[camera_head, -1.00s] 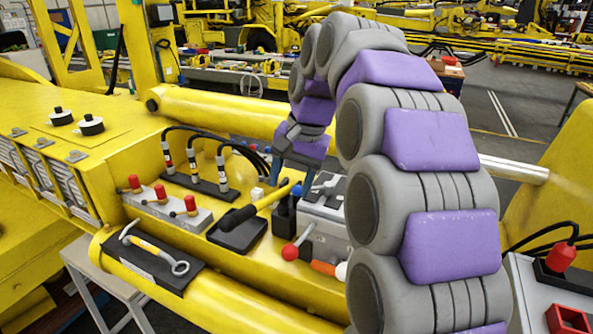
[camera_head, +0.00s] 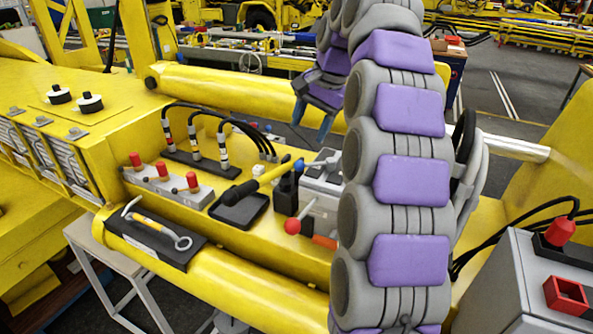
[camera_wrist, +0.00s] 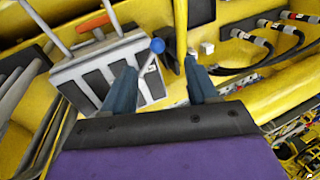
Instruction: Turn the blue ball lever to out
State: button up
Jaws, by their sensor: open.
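The blue ball lever shows as a small blue ball (camera_head: 299,165) at the grey lever block (camera_head: 320,188) in the head view. In the wrist view the blue ball (camera_wrist: 157,46) sits on a thin metal rod at the right end of the block (camera_wrist: 95,72). My gripper (camera_head: 313,108) is open and empty, above the block and apart from the ball. In the wrist view my fingertips (camera_wrist: 159,68) lie either side of the ball's line, with the ball a little beyond them. My arm hides the block's right part in the head view.
A red ball lever (camera_head: 292,227) and an orange handle (camera_head: 324,242) stand at the block's near side. A yellow bar with a black grip (camera_head: 250,187) lies left of it. Red-capped switches (camera_head: 163,170) and black hoses (camera_head: 222,125) are farther left.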

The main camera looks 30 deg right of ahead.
jog(key=f, duration=0.1)
jog(key=p, duration=0.1)
send_over(300, 162)
jog(key=s+d, duration=0.2)
jog(key=d, duration=0.1)
notch_tip(300, 162, down, 5)
jog(key=a+f, duration=0.1)
jog(key=f, duration=0.1)
jog(key=w+a+f, duration=0.1)
jog(key=a, duration=0.1)
jog(key=shift+w+a+f+p, duration=0.15)
jog(key=shift+w+f+p, duration=0.05)
jog(key=shift+f+p, duration=0.2)
jog(key=shift+w+a+f, duration=0.15)
jog(key=shift+f, duration=0.2)
jog(key=shift+w+f, duration=0.1)
jog(key=shift+f, duration=0.15)
jog(key=shift+d+f, duration=0.15)
jog(key=shift+d, duration=0.15)
jog(key=shift+d+f, duration=0.1)
jog(key=shift+d, duration=0.6)
jog(key=shift+a, duration=0.8)
jog(key=c, duration=0.7)
jog(key=shift+d, duration=0.15)
grip_shut()
